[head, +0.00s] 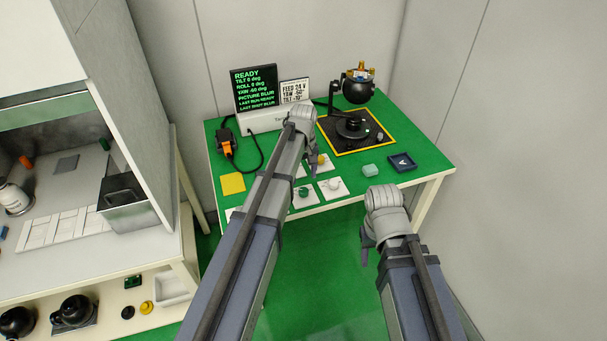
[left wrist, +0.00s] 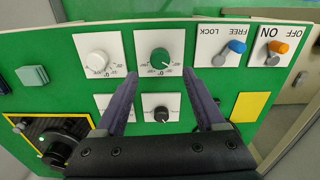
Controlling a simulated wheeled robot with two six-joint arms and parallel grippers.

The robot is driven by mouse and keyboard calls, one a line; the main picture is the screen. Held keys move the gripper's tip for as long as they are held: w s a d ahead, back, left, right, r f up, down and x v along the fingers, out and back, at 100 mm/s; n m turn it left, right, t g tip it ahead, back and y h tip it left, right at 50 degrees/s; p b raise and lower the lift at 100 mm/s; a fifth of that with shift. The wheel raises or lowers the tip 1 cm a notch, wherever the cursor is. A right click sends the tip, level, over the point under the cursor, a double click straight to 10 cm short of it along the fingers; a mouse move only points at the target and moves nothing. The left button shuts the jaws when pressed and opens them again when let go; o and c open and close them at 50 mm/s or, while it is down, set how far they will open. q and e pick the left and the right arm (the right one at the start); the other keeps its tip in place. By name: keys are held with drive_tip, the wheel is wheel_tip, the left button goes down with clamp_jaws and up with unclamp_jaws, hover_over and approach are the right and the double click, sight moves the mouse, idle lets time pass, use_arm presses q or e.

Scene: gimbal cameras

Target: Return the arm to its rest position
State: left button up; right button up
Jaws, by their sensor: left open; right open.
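My left arm reaches over the green table (head: 432,158) in the head view. My left gripper (head: 312,165) is open and empty above the control cards, partly hidden by its own arm. In the left wrist view its two fingers (left wrist: 160,74) stand apart, with the green knob (left wrist: 160,58) showing between and beyond them. I cannot tell whether they touch anything. My right gripper (head: 369,248) is open and empty in front of the table's front edge, with its arm coming from the bottom.
The gimbal camera (head: 358,87) stands at the back right by a yellow-bordered black base (head: 335,143). A teal block (head: 370,170) and blue tray (head: 402,163) lie near the front. A screen (head: 255,89) stands behind. A cabinet (head: 100,60) and side bench stand left.

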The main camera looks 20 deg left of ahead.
use_arm(q)
drive_tip(key=shift+r, duration=0.65)
drive_tip(key=s+d+m, duration=0.5)
drive_tip(key=s+d, duration=0.1)
drive_tip(key=s, duration=0.6)
drive_tip(key=s+d+m+y, duration=0.1)
drive_tip(key=s+d+m, duration=0.5)
drive_tip(key=s, duration=0.5)
drive_tip(key=shift+s+d, duration=0.35)
drive_tip(key=shift+d, duration=0.15)
idle(1.2)
